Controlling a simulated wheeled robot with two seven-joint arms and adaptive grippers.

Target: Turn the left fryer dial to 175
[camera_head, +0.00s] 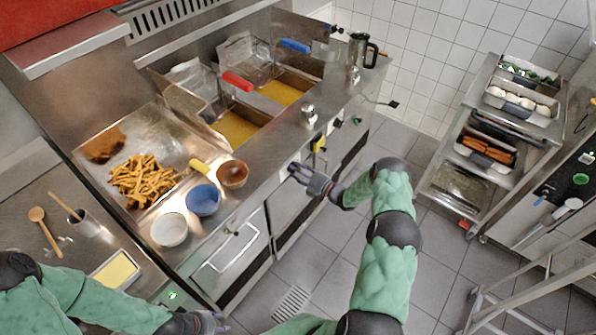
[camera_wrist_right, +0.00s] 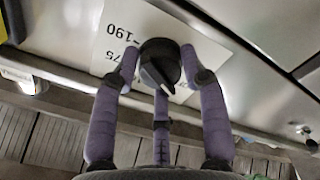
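The left fryer dial is a black round knob (camera_wrist_right: 160,65) on a white label in the right wrist view. The label shows "190" and a partly hidden "75" at upper left. A pale mark shows at the knob's lower right edge. My right gripper (camera_wrist_right: 160,68) has a finger on each side of the knob and a third below it. The fingers bend inward and seem to touch its sides. In the head view my right gripper (camera_head: 308,178) is at the fryer front and hides the dial. My left gripper (camera_head: 208,322) is at the bottom edge, its fingers unclear.
The fryer (camera_head: 236,130) has oil wells with red-handled and blue-handled baskets. White (camera_head: 169,230), blue (camera_head: 202,200) and brown (camera_head: 233,174) bowls stand near the counter edge. A food trolley (camera_head: 470,140) stands at right. The floor before the fryer is clear.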

